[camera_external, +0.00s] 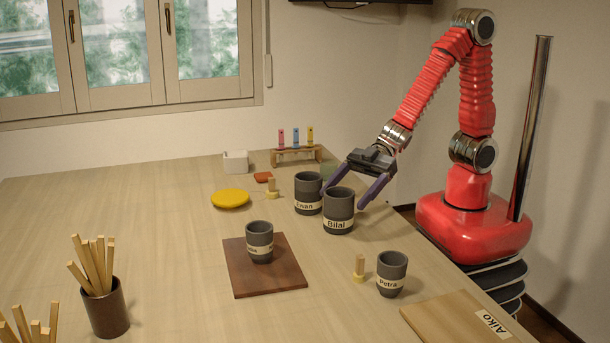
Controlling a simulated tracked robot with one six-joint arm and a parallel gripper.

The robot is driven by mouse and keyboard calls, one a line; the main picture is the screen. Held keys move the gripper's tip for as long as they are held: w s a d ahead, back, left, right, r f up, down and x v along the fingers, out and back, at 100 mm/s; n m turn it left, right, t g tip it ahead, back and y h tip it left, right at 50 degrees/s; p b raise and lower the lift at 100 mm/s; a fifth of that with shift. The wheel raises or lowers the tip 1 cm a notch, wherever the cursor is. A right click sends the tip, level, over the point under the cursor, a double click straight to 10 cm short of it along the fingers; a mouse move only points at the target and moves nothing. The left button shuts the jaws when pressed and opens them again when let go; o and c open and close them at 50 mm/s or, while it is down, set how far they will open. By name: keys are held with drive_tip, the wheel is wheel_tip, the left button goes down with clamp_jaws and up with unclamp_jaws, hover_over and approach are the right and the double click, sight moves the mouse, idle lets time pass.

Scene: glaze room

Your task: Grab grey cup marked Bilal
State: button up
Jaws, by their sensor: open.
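The grey cup marked Bilal (339,212) stands upright on the table, its pale name label facing the camera. My gripper (345,196) is open, its two purple fingers pointing down and left at the Bilal cup. One finger passes behind the cup's rim and the other is at its right side. I cannot tell whether either finger touches it. The grey cup marked Ewan (308,192) stands just behind and left of it, close to the left finger.
A grey cup marked Petra (391,274) stands at the front right. Another grey cup (259,240) stands on a brown board (240,275). A yellow disc (230,199), a small rack (296,155) and a white box (235,161) are farther back. A dark pot of sticks (105,311) is front left.

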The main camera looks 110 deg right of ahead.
sight(331, 211)
drive_tip(key=shift+x, duration=1.3)
drive_tip(key=shift+x, duration=2.5)
drive_tip(key=shift+r, duration=0.1)
drive_tip(key=shift+c, duration=0.5)
drive_tip(key=c, duration=1.2)
